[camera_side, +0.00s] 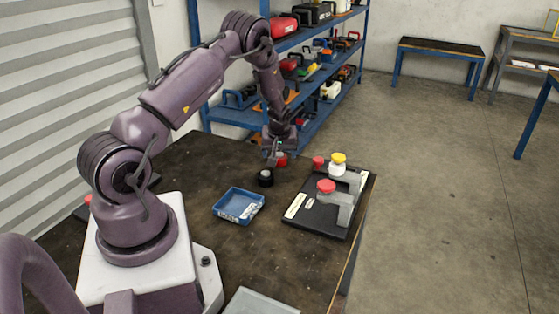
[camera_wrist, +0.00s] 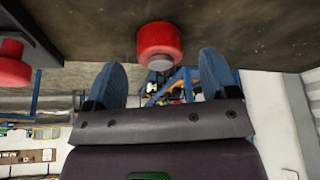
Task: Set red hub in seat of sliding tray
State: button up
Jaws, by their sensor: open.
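A red hub (camera_wrist: 159,40) with a grey stub shows in the wrist view, ahead of and between my two blue fingertips. My gripper (camera_wrist: 161,76) is open, with a gap on both sides of the hub. In the side view my gripper (camera_side: 272,160) points down above the table, and a red part (camera_side: 281,159) shows right beside its fingers. I cannot tell whether the fingers touch it. A black board (camera_side: 312,228) at the right carries grey brackets with red and yellow caps. I cannot tell which part is the sliding tray or its seat.
A blue labelled bin (camera_side: 238,206) stands on the dark table (camera_side: 190,172). A small black cylinder (camera_side: 265,178) stands just below my gripper in the picture. Another red round part (camera_wrist: 12,65) shows at the wrist view's left edge. A blue shelf (camera_side: 300,95) stands behind the table.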

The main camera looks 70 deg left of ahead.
jog(key=shift+x, duration=1.1)
jog(key=c, duration=1.2)
jog(key=shift+o, duration=0.2)
jog(key=shift+r, duration=0.1)
